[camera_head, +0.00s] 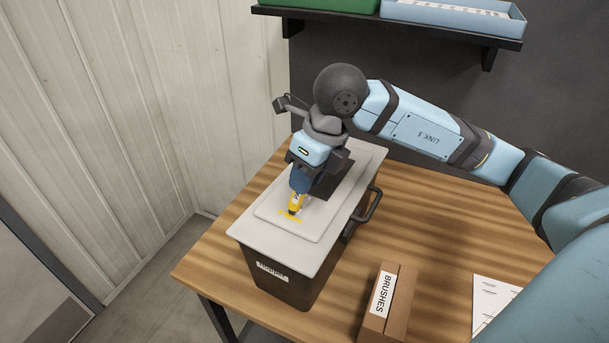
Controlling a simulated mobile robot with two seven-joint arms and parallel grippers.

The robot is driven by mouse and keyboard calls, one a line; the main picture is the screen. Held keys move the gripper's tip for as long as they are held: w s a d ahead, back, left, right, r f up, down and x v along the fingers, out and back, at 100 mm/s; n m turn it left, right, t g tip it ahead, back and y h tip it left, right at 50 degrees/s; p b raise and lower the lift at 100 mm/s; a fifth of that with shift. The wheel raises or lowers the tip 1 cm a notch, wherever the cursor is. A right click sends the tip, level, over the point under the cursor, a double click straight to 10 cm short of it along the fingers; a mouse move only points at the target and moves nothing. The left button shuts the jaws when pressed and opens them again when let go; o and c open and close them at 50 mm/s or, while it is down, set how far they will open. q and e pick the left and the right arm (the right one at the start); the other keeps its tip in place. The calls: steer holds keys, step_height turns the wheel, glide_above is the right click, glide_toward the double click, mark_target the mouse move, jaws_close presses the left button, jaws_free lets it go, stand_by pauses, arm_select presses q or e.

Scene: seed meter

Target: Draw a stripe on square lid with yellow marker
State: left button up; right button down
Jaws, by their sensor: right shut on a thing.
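The square lid (314,231) is a pale raised panel on the light top of a dark box-shaped hopper (275,282). My right gripper (298,186) is above the lid, shut on the yellow marker (295,203). The marker points down, with its tip at or very near the lid's surface; I cannot tell if it touches. A short yellow mark (286,215) shows on the lid around the tip. The gripper hides the marker's upper part and some of the lid behind. My left gripper is not in view.
The hopper stands on a wooden table (430,225) and has a dark side handle (368,210). A cardboard box labelled BRUSHES (398,310) and a white sheet (495,300) lie to the right. A wall shelf (400,24) holds a green bin and a blue tray.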

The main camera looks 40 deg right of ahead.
steer(key=shift+s+d+b, duration=0.25)
steer(key=shift+s+b, duration=0.1)
steer(key=shift+s, duration=0.1)
stand_by(0.5)
steer(key=shift+s+d+b, duration=0.1)
steer(key=shift+s+b, duration=0.15)
steer(key=shift+b, duration=0.1)
steer(key=shift+s+d+b, duration=0.2)
steer(key=shift+s+b, duration=0.1)
steer(key=shift+s, duration=0.05)
stand_by(0.4)
steer(key=shift+r, duration=0.15)
step_height(320, 180, up, 6)
steer(key=p, duration=0.3)
stand_by(0.5)
